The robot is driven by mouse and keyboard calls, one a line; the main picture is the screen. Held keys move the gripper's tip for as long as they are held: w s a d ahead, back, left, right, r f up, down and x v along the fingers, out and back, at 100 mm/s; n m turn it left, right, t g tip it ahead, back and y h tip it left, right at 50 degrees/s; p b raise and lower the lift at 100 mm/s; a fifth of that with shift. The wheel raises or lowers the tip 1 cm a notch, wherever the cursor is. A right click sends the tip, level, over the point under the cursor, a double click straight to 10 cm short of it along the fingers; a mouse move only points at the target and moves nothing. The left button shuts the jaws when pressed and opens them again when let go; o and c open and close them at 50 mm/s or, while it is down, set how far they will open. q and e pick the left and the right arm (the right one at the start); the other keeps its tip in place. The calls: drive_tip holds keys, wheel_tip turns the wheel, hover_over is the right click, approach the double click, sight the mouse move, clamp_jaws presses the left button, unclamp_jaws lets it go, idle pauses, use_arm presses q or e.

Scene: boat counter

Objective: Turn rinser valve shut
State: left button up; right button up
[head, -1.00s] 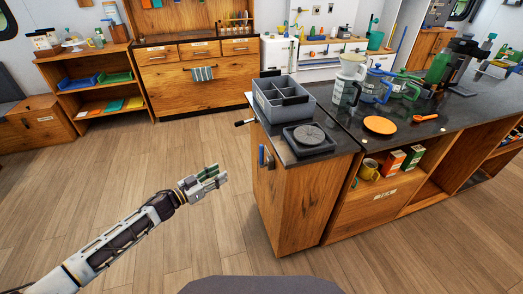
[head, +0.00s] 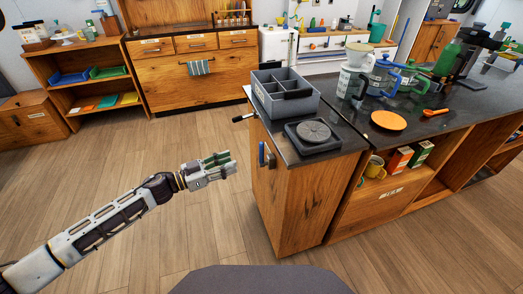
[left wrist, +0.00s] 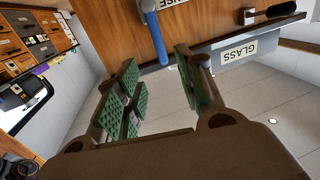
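The rinser (head: 314,131), a dark square tray with a round grey grate, sits on the near left corner of the counter. On the cabinet's left side below it is a blue valve handle (head: 262,155), hanging roughly upright. The same blue handle (left wrist: 152,30) shows in the left wrist view beside a partly cut-off label ending in "NSE". My left gripper (head: 226,164) is left of the handle, apart from it. In the left wrist view my left gripper (left wrist: 160,92) has its green-padded fingers spread with nothing between them. My right gripper is not in view.
A grey divided bin (head: 284,95) stands behind the rinser. A black handle (head: 242,118) juts from the cabinet's left side. An orange plate (head: 388,120) and jugs are further right. The floor left of the cabinet is clear.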

use_arm(q)
drive_tip(key=shift+x, duration=1.05)
drive_tip(key=b, duration=0.1)
hover_over(262, 162)
drive_tip(key=w, duration=0.1)
drive_tip(key=shift+a, duration=0.1)
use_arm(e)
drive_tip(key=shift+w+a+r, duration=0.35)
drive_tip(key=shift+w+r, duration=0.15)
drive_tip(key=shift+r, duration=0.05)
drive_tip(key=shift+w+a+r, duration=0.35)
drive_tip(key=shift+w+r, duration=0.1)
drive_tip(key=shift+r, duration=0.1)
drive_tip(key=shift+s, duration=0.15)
use_arm(q)
clamp_jaws()
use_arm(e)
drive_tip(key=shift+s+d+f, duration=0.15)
